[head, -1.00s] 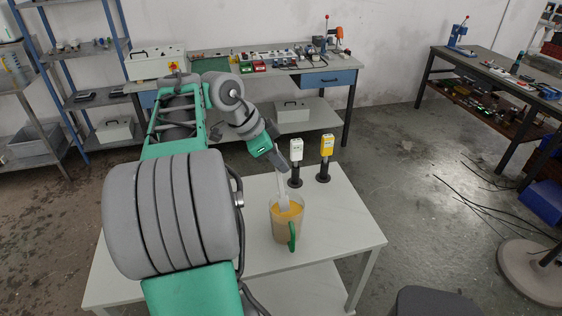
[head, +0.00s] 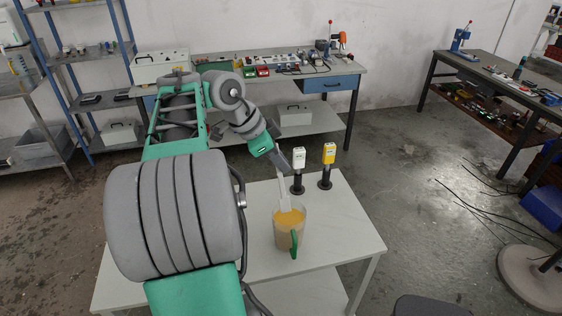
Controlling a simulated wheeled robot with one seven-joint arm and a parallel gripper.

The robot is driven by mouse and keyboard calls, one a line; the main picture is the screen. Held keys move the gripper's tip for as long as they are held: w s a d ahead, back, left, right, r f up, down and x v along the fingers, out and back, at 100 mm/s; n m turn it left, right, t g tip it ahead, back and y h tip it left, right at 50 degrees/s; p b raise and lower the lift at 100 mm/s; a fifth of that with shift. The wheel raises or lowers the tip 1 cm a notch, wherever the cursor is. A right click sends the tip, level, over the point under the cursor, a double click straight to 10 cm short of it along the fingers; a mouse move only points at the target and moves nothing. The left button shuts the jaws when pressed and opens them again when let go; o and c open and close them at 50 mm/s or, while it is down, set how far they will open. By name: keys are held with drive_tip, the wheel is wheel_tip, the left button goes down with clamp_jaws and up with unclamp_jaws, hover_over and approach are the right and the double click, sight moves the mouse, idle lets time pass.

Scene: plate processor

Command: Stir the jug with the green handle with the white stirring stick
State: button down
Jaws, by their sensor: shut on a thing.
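The jug (head: 283,236) is clear with an orange-yellow content and stands upright on the white table. Its green handle (head: 294,244) faces the front. The white stirring stick (head: 284,195) stands slightly tilted, with its lower end inside the jug. My gripper (head: 281,163) is above the jug, shut on the upper end of the stick. The fingers are small in view, and the stick's tip is hidden in the jug's content.
A white-topped device (head: 298,160) and a yellow-topped device (head: 328,155) stand on black stands just behind the jug. The white table (head: 345,240) is clear to the jug's right. A workbench (head: 340,76) with tools is along the back wall.

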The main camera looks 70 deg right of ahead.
wheel_tip(320, 180, up, 5)
drive_tip(key=p, duration=0.5)
drive_tip(key=shift+r, duration=0.1)
